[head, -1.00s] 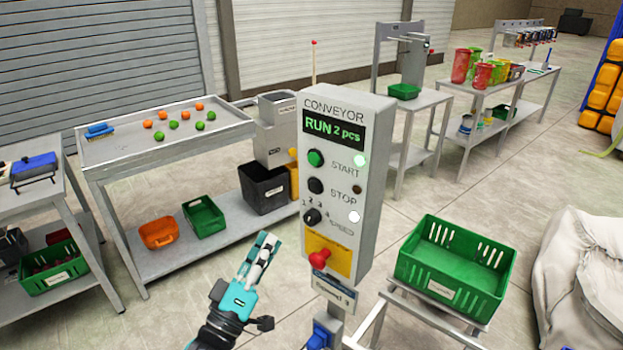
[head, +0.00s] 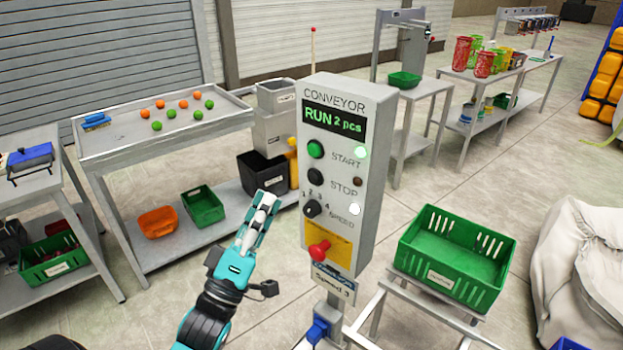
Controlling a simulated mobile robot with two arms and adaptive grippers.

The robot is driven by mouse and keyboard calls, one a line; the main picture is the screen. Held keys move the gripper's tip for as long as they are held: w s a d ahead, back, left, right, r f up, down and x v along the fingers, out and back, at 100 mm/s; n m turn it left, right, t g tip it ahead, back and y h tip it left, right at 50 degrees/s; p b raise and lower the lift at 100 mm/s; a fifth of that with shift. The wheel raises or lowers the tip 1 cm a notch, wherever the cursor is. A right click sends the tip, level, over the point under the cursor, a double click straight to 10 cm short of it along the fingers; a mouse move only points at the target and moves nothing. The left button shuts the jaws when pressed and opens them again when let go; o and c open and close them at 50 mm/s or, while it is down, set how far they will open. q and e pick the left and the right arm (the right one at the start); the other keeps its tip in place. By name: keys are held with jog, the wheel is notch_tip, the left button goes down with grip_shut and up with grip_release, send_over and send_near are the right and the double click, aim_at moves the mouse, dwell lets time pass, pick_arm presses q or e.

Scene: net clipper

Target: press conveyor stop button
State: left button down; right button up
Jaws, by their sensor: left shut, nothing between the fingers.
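The grey conveyor control box (head: 366,210) stands on a post in the middle of the head view. Its display (head: 334,119) reads "RUN 2 pcs". The black STOP button (head: 315,177) sits below the green START button (head: 316,149) and above the black speed knob (head: 312,208). The lamp beside START glows green; the lamp beside STOP is dark. A red knob (head: 319,250) sits on a yellow plate low on the box. My left gripper (head: 264,199) is shut and empty, left of the box and a little lower than STOP, apart from it. My right gripper is not in view.
A green crate (head: 457,262) stands on a frame right of the box. Behind at left, a table (head: 160,139) holds orange and green balls, with bins on its lower shelf. A white sack (head: 585,270) lies at the right edge. Open floor lies between gripper and table.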

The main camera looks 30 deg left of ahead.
aim_at(310, 160)
pick_arm(q)
jog(key=w+d, duration=0.1)
jog(key=w, duration=0.5)
jog(key=shift+w, duration=0.35)
jog(key=shift+d, duration=0.1)
dwell(1.0)
jog(key=shift+w, duration=0.4)
jog(key=shift+w+d, duration=0.1)
jog(key=shift+w, duration=0.3)
dwell(0.7)
jog(key=shift+s, duration=0.1)
jog(key=shift+s+p, duration=0.3)
jog(key=shift+s, duration=0.45)
